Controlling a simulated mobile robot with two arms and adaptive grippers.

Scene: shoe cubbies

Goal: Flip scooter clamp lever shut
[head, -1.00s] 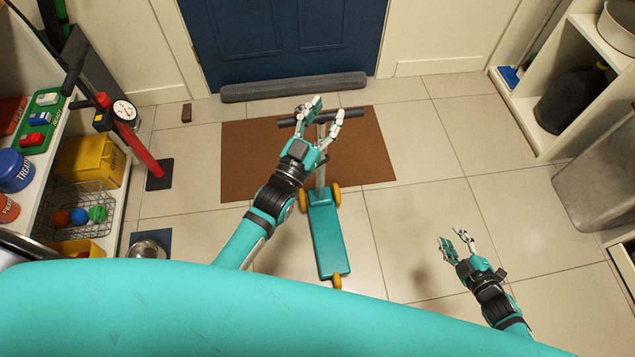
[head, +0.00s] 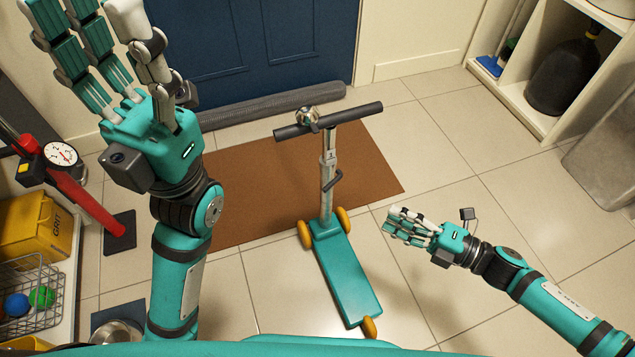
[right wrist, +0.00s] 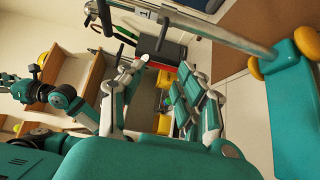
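The scooter stands upright, with a teal deck (head: 340,275), yellow wheels, a silver post (head: 327,165) and a black handlebar (head: 352,114). A dark clamp lever (head: 334,181) sticks out to the right of the post, angled away from it. My right gripper (head: 398,222) is right of the post, apart from the lever, its fingers pointing left. In the right wrist view its fingers are spread with nothing between them; the post (right wrist: 215,35) and deck (right wrist: 300,95) show at upper right. My left gripper (head: 110,50) is raised close to the camera, fingers extended, empty.
The scooter is at a brown mat (head: 375,165) before a blue door (head: 260,45) with a grey draft roll (head: 270,105). A red pump (head: 80,195) and shelf with a wire basket (head: 35,290) are at left. Tiled floor at right is free up to white cubbies (head: 520,115).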

